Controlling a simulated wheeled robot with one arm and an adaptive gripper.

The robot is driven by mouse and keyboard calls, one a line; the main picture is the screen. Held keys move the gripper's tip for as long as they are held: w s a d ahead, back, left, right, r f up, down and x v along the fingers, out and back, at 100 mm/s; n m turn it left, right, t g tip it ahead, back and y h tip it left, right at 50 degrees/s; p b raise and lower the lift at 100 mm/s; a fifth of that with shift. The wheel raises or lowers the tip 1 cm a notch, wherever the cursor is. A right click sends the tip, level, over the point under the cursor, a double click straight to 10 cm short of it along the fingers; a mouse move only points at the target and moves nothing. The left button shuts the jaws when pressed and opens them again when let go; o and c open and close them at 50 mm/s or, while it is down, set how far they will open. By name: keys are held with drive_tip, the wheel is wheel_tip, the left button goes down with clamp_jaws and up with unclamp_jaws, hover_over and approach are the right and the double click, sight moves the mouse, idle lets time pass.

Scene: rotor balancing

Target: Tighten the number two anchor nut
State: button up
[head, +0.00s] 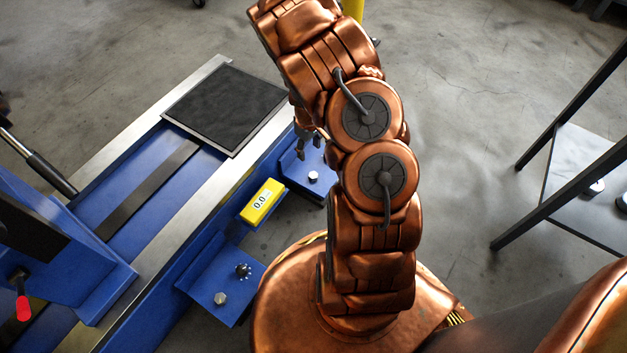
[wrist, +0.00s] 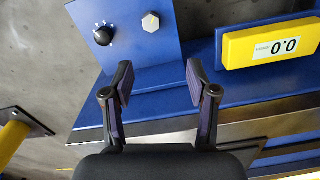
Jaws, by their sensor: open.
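A silver hex nut (head: 313,176) sits on the far blue bracket (head: 322,187) of the machine. The same nut shows near the top of the wrist view (wrist: 150,22), beside a black knob (wrist: 103,35) with white marks around it. A second silver nut (head: 220,298) sits on the near bracket, next to another black knob (head: 243,270). I cannot read a number at either nut. My gripper (wrist: 158,78) is open and empty, its fingers pointing toward the far bracket. In the head view my gripper (head: 307,144) is partly hidden by my arm.
A yellow display (head: 262,201) reading 0.0 is on the machine's side between the brackets. A black mat (head: 226,108) lies on the machine bed. A red-tipped lever (head: 23,307) is at left. A dark-framed table (head: 580,175) stands at right.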

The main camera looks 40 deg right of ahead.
drive_tip(key=b, duration=0.2)
hover_over(313, 175)
wheel_tip(313, 175, down, 8)
drive_tip(key=shift+w+d+r, duration=0.1)
drive_tip(key=shift+r, duration=0.05)
drive_tip(key=shift+f+b, duration=1.5)
drive_tip(key=shift+f, duration=2.4)
clamp_jaws()
